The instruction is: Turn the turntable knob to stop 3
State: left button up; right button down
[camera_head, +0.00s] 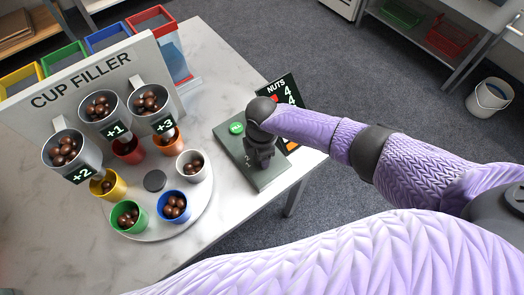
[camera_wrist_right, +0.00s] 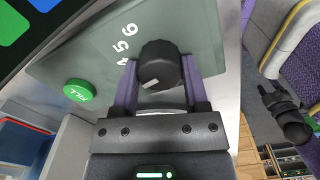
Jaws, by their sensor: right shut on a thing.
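The dark turntable knob (camera_wrist_right: 160,66) stands on the grey-green control panel (camera_head: 229,150). My right gripper (camera_wrist_right: 160,82) is shut around the knob, one finger on each side. The knob's white pointer mark faces lower left in the right wrist view, below the printed 4, 5 and 6. The number beside it is hidden by a finger. The white turntable (camera_head: 157,222) carries red, orange, white, blue, green and yellow cups around a grey hub (camera_head: 154,180). A dark gripper-like end (camera_wrist_right: 285,112) beside a purple arm appears to be my left gripper; its jaws are unclear.
The green fill button (camera_head: 236,128) sits on the panel. A dark NUTS display (camera_head: 284,93) stands behind it. The CUP FILLER board (camera_head: 85,85) holds metal cups of chestnuts marked +1, +2 and +3 above the turntable. Coloured bins (camera_head: 152,20) line the back. The front-left marble tabletop (camera_head: 50,235) is clear.

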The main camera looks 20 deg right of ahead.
jog(key=shift+n, duration=0.3)
dwell(0.4)
jog(key=shift+c, duration=0.5)
grip_release()
notch_tip(320, 180, up, 10)
jog(key=p, duration=0.4)
jog(key=shift+f, duration=0.1)
